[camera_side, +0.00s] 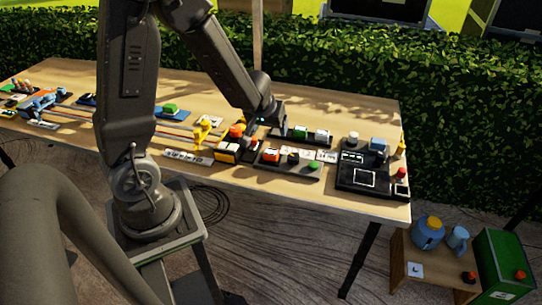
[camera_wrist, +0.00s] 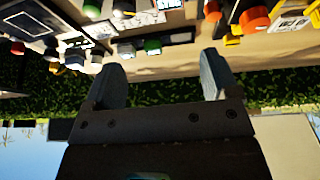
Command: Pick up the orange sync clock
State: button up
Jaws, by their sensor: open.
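Several small orange items stand on the wooden table, and I cannot tell for certain which is the sync clock. An orange round piece (camera_side: 236,131) stands behind a yellow-orange unit (camera_side: 228,151). In the wrist view, an orange round piece (camera_wrist: 254,19) shows at the upper right, beyond the fingertips. My gripper (camera_side: 275,118) is above the table's back part, behind the orange block. Its fingers (camera_wrist: 162,72) are wide apart with nothing between them.
A tray with green and white blocks (camera_side: 303,133) lies close to my gripper. A dark console (camera_side: 360,178) fills the table's right end. A hedge (camera_side: 330,75) runs behind the table. A low stand with blue jugs (camera_side: 428,235) is at the lower right.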

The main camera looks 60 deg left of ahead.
aim_at(271, 152)
jog(key=shift+g, duration=0.3)
jog(key=shift+s+a+x, duration=0.1)
jog(key=shift+s+x, duration=0.1)
jog(key=shift+x, duration=2.25)
jog(key=shift+s+a+x, duration=0.1)
jog(key=shift+s+x, duration=0.05)
jog(key=shift+x, duration=2.25)
jog(key=shift+s+a+x, duration=0.1)
jog(key=shift+s+x, duration=0.1)
jog(key=shift+x, duration=2.25)
jog(key=shift+f, duration=0.1)
jog(key=shift+c, duration=0.2)
jog(key=c, duration=1.1)
jog(key=shift+o, duration=0.2)
jog(key=shift+r, duration=0.2)
